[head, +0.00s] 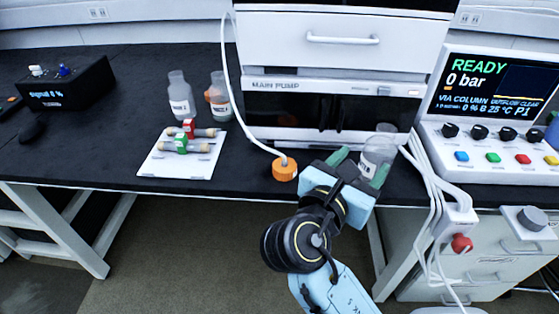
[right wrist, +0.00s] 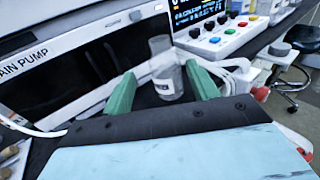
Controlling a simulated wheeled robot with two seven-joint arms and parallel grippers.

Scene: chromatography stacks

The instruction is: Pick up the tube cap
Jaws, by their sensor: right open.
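The orange tube cap (head: 285,170) sits near the front edge of the black bench, with a white tube running up from its top. My right gripper (head: 360,167) is to the right of the cap, its green fingers apart. A clear bottle with a white label (head: 376,157) stands just beyond the fingers. In the right wrist view the bottle (right wrist: 165,75) shows in the gap between the open fingers (right wrist: 163,88); I cannot tell whether they touch it. The cap is not visible there. My left gripper is not in view.
The main pump unit (head: 335,88) stands behind the cap. A white tray (head: 160,165) with capped columns and two bottles (head: 180,97) (head: 220,98) are to the left. A control console (head: 490,150) and white hanging tubes (head: 425,170) are to the right. The bench is clear between tray and cap.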

